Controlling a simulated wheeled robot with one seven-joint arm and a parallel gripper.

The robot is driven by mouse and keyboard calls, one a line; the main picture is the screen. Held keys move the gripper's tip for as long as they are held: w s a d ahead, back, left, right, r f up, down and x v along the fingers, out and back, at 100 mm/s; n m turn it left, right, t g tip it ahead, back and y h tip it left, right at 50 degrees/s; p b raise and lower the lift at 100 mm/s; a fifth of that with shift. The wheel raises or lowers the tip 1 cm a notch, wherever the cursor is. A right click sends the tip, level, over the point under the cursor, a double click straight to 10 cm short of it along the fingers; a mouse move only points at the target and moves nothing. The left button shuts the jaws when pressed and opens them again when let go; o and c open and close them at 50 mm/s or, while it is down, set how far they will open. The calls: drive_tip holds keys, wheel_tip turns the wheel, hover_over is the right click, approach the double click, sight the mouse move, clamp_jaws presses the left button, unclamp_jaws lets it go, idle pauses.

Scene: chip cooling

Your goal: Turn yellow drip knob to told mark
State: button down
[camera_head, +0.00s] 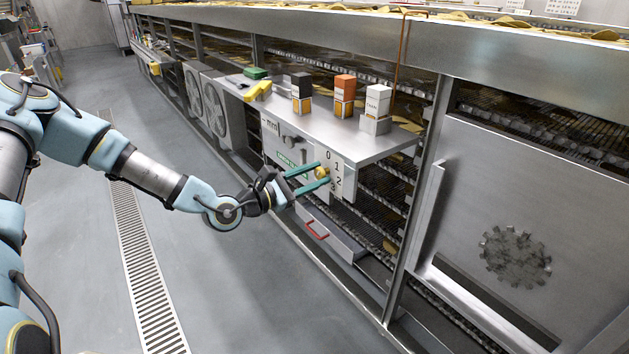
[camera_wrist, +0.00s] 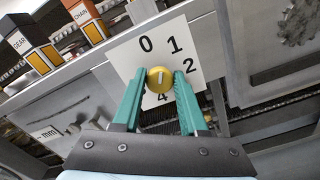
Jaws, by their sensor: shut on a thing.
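The yellow drip knob (camera_wrist: 160,80) sits on a white dial plate (camera_wrist: 122,57). The plate shows 0, 1, 2 and 4 in the wrist view; the spot between 2 and 4 is hidden by a finger. A short pale line on the knob's face stands near vertical in the wrist view; I cannot tell which end is its pointer. My gripper (camera_wrist: 160,74) has its green fingers on either side of the knob, shut on it. In the head view the knob (camera_head: 323,172) shows between the fingertips of my gripper (camera_head: 321,174), at the front panel under a metal shelf.
Open floor (camera_head: 230,290) lies in front.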

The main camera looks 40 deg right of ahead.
drive_tip(key=m+b, duration=0.2)
drive_tip(key=m, duration=0.2)
drive_tip(key=shift+f+m, duration=0.15)
drive_tip(key=shift+m, duration=0.15)
drive_tip(key=m+b, duration=0.2)
drive_tip(key=m, duration=0.3)
drive_tip(key=shift+s+f, duration=0.1)
drive_tip(key=m+b, duration=0.1)
drive_tip(key=m, duration=0.4)
drive_tip(key=shift+f+b, duration=0.1)
drive_tip(key=shift+b, duration=0.3)
drive_tip(key=m+b, duration=0.2)
drive_tip(key=m, duration=0.2)
drive_tip(key=shift+f+m, duration=0.1)
drive_tip(key=shift+m, duration=0.2)
drive_tip(key=m+b, duration=0.3)
drive_tip(key=m, duration=0.1)
drive_tip(key=shift+f, duration=0.1)
drive_tip(key=m+b, duration=0.2)
drive_tip(key=m, duration=0.2)
drive_tip(key=shift+b, duration=0.35)
drive_tip(key=m+b, duration=0.3)
drive_tip(key=m, duration=0.1)
drive_tip(key=shift+w+b, duration=0.2)
drive_tip(key=shift+b, duration=0.1)
drive_tip(key=shift+m+b, duration=0.95)
drive_tip(key=shift+m, duration=0.35)
